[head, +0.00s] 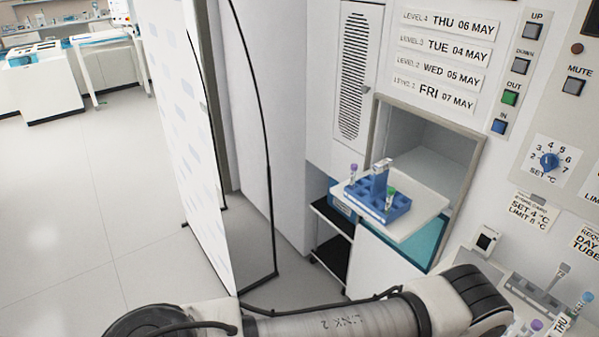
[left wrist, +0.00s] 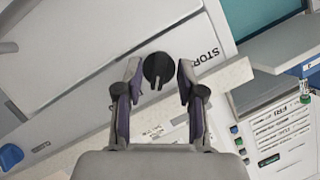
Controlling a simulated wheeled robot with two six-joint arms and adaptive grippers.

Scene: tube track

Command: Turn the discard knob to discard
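In the left wrist view, a round black knob (left wrist: 157,70) with a pale pointer mark towards its lower edge sits on a light panel. My left gripper (left wrist: 158,76) is open, with one finger on each side of the knob. I cannot tell whether the fingers touch it. The knob and both grippers are out of the head view. My right gripper is in neither view.
In the head view, a white tray (head: 432,204) carrying a blue tube rack (head: 377,204) sticks out of an open hatch. A blue temperature dial (head: 549,161) and several buttons are on the right panel. A white screen (head: 185,120) stands at left, beside open floor.

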